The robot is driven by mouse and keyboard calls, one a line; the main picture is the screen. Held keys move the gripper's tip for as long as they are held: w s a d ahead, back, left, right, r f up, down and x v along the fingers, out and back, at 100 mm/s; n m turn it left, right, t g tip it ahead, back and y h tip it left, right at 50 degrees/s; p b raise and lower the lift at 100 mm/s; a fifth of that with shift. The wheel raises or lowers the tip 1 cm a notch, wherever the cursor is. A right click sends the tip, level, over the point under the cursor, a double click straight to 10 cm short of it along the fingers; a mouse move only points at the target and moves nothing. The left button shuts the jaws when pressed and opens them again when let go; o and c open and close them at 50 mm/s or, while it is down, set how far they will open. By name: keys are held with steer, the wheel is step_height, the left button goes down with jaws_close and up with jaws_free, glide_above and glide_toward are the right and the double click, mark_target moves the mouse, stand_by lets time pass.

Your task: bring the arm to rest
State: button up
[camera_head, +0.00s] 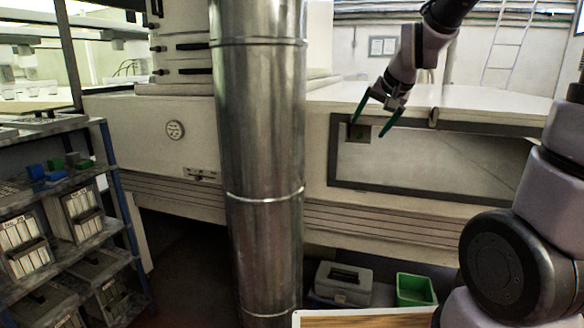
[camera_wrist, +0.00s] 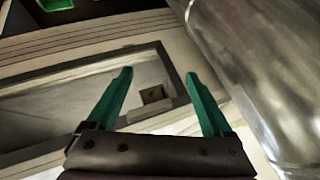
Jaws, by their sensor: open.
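My gripper (camera_head: 372,118) is at the upper right of the head view, in front of the pale machine. Its two green fingers are spread apart with nothing between them. In the wrist view my gripper (camera_wrist: 162,95) also shows open and empty, with the dark-framed panel of the machine behind it. My arm comes in from the right side of the head view and its upper links leave the top of the picture.
A metal pipe (camera_head: 262,170) stands upright left of my gripper. The pale machine (camera_head: 400,215) spans the back. A shelf rack (camera_head: 75,185) with boxes is at left. A grey toolbox (camera_head: 343,284) and green bin (camera_head: 415,290) sit low. A wooden-topped surface (camera_head: 365,321) shows at the bottom edge.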

steer(key=s+d+r, duration=0.2)
steer(key=s+r, duration=0.1)
steer(key=s, duration=0.6)
steer(key=s+d+r, duration=0.2)
steer(key=s+r, duration=0.1)
steer(key=s, duration=0.7)
steer(key=shift+s+d+r+n, duration=0.25)
steer(key=shift+s+d+n, duration=0.05)
